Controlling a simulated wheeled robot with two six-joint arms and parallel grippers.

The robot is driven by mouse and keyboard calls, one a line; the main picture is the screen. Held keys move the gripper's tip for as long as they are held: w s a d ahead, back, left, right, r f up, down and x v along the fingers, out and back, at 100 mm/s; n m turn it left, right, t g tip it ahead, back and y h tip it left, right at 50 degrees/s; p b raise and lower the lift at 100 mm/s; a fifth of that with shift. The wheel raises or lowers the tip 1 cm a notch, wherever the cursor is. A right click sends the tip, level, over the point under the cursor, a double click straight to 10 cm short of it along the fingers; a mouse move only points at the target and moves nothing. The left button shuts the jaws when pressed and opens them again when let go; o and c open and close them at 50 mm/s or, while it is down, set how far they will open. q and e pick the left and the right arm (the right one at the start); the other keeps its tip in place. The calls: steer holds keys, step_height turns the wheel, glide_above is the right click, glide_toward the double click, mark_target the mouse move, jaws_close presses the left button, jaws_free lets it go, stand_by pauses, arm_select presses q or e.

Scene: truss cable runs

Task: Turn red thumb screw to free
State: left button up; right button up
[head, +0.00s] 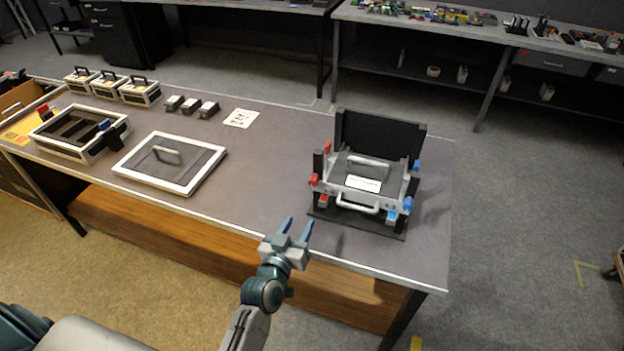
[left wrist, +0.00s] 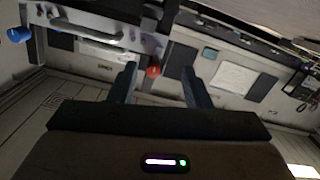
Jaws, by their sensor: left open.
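The fixture (head: 372,207) stands near the right end of the table, a black base and back panel around a grey unit with handles. A red thumb screw (head: 313,180) sticks out on its left side, and other red parts show above and below it. In the left wrist view a red knob (left wrist: 153,71) lies beyond and between the fingers. My left gripper (head: 298,228) is open and empty, in front of and to the left of the fixture, apart from it. Its fingers also show in the left wrist view (left wrist: 160,85). My right gripper is not in view.
Blue knobs (head: 408,203) are on the fixture's right side. A framed lid with a handle (head: 205,178) and an open box (head: 50,137) lie to the left on the table. The tabletop (head: 255,185) between lid and fixture is clear.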

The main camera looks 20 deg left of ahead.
arm_select(q)
glide_toward(312, 185)
steer(key=shift+t, duration=0.4)
steer(key=w+p, duration=0.1)
steer(key=w, duration=0.1)
steer(key=w+p, duration=0.1)
steer(key=w, duration=0.2)
steer(key=w+p, duration=0.1)
steer(key=w, duration=0.2)
steer(key=shift+w+d+f+p, duration=0.15)
steer(key=shift+d+f+p, duration=0.05)
steer(key=shift+d+p, duration=0.15)
steer(key=shift+w+f, duration=0.1)
steer(key=shift+w, duration=0.5)
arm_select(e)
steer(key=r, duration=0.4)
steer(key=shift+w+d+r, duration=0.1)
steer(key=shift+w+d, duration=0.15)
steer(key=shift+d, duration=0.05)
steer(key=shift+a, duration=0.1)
arm_select(q)
steer(key=shift+c, duration=0.8)
jaws_close()
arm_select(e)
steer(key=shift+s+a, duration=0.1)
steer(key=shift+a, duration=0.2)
